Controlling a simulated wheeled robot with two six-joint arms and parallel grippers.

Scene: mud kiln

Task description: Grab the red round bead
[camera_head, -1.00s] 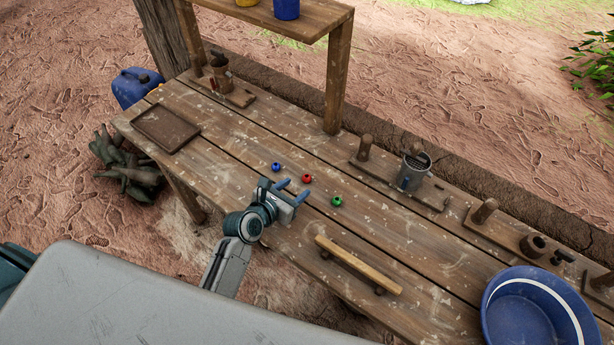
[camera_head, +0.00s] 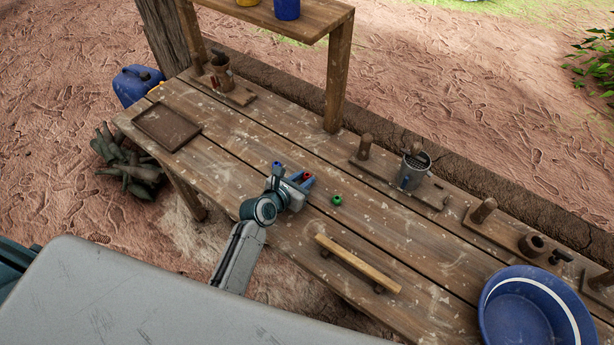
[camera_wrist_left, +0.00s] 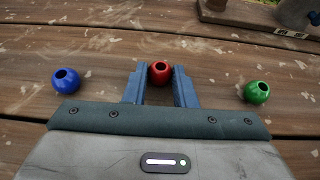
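The red round bead (camera_wrist_left: 160,72) sits on the wooden table between the two blue fingers of my left gripper (camera_wrist_left: 160,88), near their tips. The fingers are apart, with a small gap showing beside the bead, so the gripper looks open around it. In the head view the red bead (camera_head: 303,176) is partly hidden by my left gripper (camera_head: 294,178). A blue bead (camera_wrist_left: 66,80) lies left of the gripper and a green bead (camera_wrist_left: 257,91) lies right of it; the green one also shows in the head view (camera_head: 336,200). My right gripper is in neither view.
A wooden bar (camera_head: 358,264) lies near the front edge. A brown tray (camera_head: 166,127) is at the left, and a blue basin (camera_head: 538,310) at the right. A metal cup (camera_head: 412,170) stands on a board at the back. The table around the beads is clear.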

